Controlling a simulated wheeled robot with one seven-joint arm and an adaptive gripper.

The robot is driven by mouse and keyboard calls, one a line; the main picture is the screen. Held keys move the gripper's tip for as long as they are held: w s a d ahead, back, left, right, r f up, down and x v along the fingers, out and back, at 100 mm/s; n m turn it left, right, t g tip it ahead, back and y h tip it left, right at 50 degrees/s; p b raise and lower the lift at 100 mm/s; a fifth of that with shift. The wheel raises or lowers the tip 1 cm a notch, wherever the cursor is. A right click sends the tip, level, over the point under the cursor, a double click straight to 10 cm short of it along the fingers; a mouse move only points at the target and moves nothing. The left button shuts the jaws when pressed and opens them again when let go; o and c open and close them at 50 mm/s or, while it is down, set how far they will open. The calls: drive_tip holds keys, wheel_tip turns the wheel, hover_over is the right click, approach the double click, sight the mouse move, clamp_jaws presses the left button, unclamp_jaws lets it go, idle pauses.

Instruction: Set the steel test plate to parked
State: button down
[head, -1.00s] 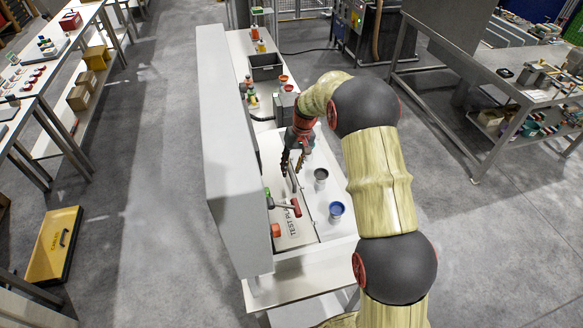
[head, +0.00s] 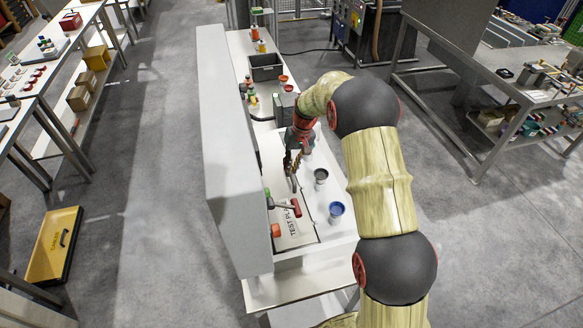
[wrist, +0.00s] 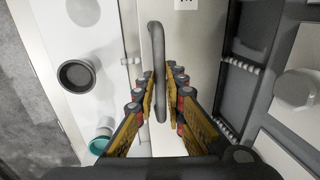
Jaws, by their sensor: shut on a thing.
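The steel test plate (head: 283,228) is a pale flat panel lettered "TEST PLATE", lying in the bench top in the head view. Its grey bar handle (wrist: 158,60) stands up from the pale plate surface (wrist: 195,60) in the wrist view. My gripper (head: 292,178) is over the plate, pointing down. In the wrist view my gripper's two yellow-sided fingers (wrist: 158,92) are on either side of the handle, shut on it. The fingers and arm hide part of the plate in the head view.
A dark cup (head: 321,174) and a blue cup (head: 336,209) stand right of the plate. A red-ended lever (head: 291,208) crosses the plate's near part. A tall grey panel (head: 230,150) bounds the bench's left side. A black bin (head: 265,67) stands farther back.

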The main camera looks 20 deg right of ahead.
sight(280, 181)
idle(0.3)
drive_tip(key=a, duration=0.4)
drive_tip(key=shift+a, duration=0.25)
drive_tip(key=shift+d, duration=0.15)
drive_tip(key=c, duration=1.9)
unclamp_jaws()
drive_tip(key=shift+a, duration=0.25)
drive_tip(key=shift+o, duration=0.3)
drive_tip(key=shift+d, duration=0.1)
drive_tip(key=shift+r, duration=0.2)
wheel_tip(280, 181, up, 11)
drive_tip(key=d, duration=0.2)
drive_tip(key=shift+d+r, duration=0.15)
drive_tip(key=shift+d, duration=0.05)
drive_tip(key=shift+w, duration=0.15)
